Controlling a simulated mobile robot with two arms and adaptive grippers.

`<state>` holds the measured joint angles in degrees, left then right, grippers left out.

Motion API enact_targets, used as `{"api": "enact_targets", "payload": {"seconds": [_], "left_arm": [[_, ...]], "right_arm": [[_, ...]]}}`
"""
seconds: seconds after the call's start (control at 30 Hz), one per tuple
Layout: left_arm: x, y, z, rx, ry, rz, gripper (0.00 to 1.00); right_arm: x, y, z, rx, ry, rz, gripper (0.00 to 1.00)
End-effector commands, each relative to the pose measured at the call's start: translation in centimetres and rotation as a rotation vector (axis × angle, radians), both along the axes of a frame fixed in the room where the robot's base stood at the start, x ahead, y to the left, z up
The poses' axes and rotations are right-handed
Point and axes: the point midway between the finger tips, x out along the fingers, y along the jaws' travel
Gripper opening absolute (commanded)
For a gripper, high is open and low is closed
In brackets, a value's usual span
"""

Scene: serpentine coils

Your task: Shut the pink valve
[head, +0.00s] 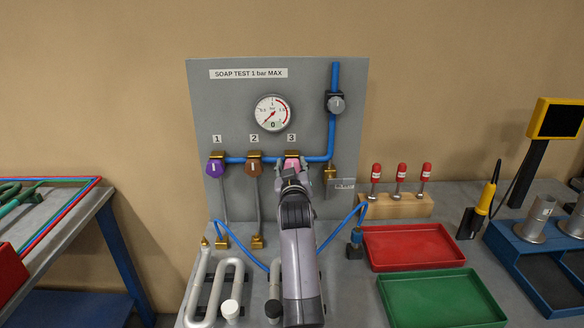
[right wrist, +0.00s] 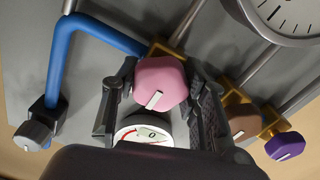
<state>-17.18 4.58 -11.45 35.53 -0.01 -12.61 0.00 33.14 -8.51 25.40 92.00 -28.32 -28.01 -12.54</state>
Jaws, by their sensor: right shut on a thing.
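The pink valve (head: 291,162) is the knob under label 3 on the grey panel, at the right end of the row of valves. In the right wrist view the pink knob (right wrist: 160,78) is many-sided, with a white pointer mark slanting across its lower front. My right gripper (head: 294,171) reaches up to it from below and covers part of it in the head view. In the right wrist view the two dark fingers of my right gripper (right wrist: 160,92) stand on either side of the knob, shut on it. My left gripper is not in view.
The purple valve (head: 215,167) and brown valve (head: 253,167) sit to the left on the blue pipe. A round gauge (head: 272,113) is above, and a grey knob (head: 337,104) upper right. Red (head: 413,247) and green (head: 442,299) trays lie on the bench to the right.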

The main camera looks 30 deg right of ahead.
Motion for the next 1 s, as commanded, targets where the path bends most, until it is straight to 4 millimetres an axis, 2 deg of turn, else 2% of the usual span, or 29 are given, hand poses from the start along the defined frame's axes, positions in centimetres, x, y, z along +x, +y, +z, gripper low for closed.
{"api": "enact_targets", "payload": {"seconds": [0.33, 0.67, 0.77, 1.0], "left_arm": [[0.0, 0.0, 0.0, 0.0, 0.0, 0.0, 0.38], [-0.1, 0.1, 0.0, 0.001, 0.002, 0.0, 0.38], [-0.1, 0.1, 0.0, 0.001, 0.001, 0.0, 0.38], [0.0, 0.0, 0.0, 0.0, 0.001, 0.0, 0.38]], "right_arm": [[0.0, 0.0, -0.2, 0.003, 0.002, 0.001, 0.61], [0.0, 0.0, 0.3, 0.0, 0.0, 0.0, 0.61], [0.0, 0.0, 1.5, 0.0, -0.002, 0.0, 0.61], [0.0, 0.0, 6.2, 0.0, -0.002, 0.0, 0.61]]}}
